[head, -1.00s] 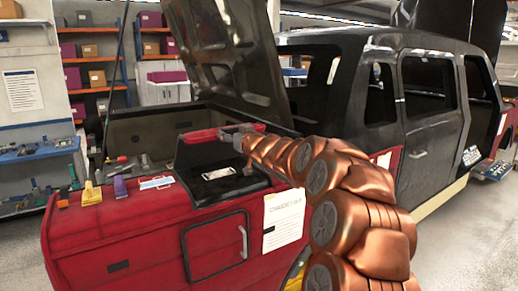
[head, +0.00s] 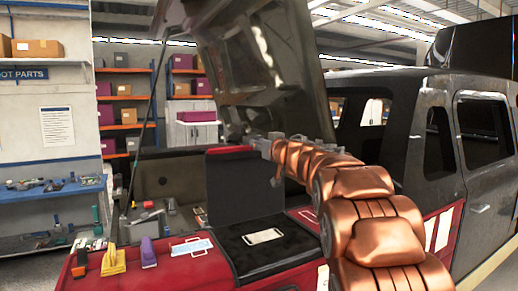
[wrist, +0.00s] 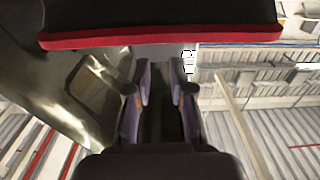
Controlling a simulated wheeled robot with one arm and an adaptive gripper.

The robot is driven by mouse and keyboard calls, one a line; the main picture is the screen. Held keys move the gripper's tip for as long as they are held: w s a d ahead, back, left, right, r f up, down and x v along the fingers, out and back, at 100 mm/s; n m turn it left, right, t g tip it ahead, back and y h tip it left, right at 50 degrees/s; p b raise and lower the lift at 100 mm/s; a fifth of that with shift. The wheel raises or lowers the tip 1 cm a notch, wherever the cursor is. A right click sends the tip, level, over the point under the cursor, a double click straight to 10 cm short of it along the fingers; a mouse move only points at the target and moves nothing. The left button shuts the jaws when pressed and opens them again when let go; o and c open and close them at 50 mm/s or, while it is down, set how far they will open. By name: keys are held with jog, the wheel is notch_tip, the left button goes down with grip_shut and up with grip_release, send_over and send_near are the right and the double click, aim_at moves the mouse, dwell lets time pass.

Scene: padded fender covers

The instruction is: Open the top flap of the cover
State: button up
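The cover is a black padded sheet lying over the red fender; its lower part (head: 285,250) carries a white label (head: 263,236). Its top flap (head: 245,190) stands roughly upright behind that part, with a red strip along the upper edge (head: 230,150). My gripper (head: 258,144) is at the right end of the red edge, at about its height. In the wrist view the red edge (wrist: 160,38) runs across the top, just beyond the fingertips (wrist: 160,66). The fingers are apart with a gap between them, and nothing shows held. Whether they touch the flap is unclear.
The raised hood (head: 260,60) stands behind my gripper. A yellow brush-like tool (head: 113,262), a purple one (head: 148,252) and a blue-white item (head: 191,247) lie on the fender left of the cover. The dark vehicle cab (head: 430,130) is to the right.

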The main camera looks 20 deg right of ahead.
jog(key=o, duration=0.3)
jog(key=shift+w+f, duration=0.55)
jog(key=shift+w, duration=0.25)
jog(key=o, duration=0.4)
jog(key=shift+s+r, duration=0.2)
jog(key=shift+s, duration=0.15)
jog(key=shift+c, duration=0.2)
jog(key=shift+o, duration=0.8)
jog(key=shift+w+f, duration=0.1)
jog(key=shift+w, duration=0.05)
jog(key=o, duration=0.4)
jog(key=shift+s+d, duration=0.15)
jog(key=shift+s, duration=1.85)
jog(key=shift+s+d, duration=0.15)
jog(key=shift+s, duration=1.9)
jog(key=shift+s+d, duration=0.15)
jog(key=shift+s, duration=1.85)
